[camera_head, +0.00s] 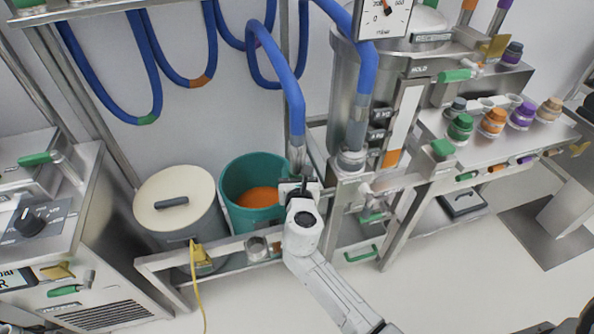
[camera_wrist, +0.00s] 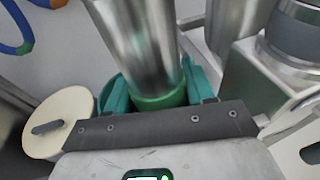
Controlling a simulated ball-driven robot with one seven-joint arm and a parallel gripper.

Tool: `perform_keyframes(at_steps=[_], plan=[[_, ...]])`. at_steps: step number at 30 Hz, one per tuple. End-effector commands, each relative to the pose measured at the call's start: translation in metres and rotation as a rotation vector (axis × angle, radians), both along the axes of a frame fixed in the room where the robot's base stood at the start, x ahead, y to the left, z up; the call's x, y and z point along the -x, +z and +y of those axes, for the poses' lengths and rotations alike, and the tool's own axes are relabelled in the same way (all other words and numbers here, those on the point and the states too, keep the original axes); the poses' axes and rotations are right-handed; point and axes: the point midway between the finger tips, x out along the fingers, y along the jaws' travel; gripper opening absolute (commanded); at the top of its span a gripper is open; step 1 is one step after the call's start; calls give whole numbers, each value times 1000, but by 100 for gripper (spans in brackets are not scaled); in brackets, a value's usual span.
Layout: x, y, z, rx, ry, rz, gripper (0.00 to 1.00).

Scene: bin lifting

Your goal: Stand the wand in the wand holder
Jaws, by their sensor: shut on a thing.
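The wand (camera_head: 297,128) is a metal tube on the end of a thick blue hose (camera_head: 285,75). My gripper (camera_head: 297,184) is shut on the wand, above the right rim of the teal bin. In the wrist view the wand (camera_wrist: 135,45) stands large and slightly tilted, with a green collar (camera_wrist: 160,99) near my gripper. A small metal cup (camera_head: 257,248) on the front rail, left of my wrist, looks like the wand holder. The wand's lower end is hidden behind my gripper.
The teal bin (camera_head: 235,177) holds orange material. A grey bin with a cream lid (camera_head: 174,196) stands left of it. A steel column (camera_head: 350,110) with another hose fitting stands close on the right. A yellow cable (camera_head: 198,285) hangs from the rail.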

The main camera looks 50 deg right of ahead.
Motion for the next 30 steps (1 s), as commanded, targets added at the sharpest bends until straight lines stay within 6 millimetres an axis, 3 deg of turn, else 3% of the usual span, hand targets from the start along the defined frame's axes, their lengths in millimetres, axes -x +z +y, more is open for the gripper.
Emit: perform_keyframes(at_steps=[15,30], plan=[[-1,-23,0,1,1,-3,12],[-1,-25,0,2,0,-3,12]])
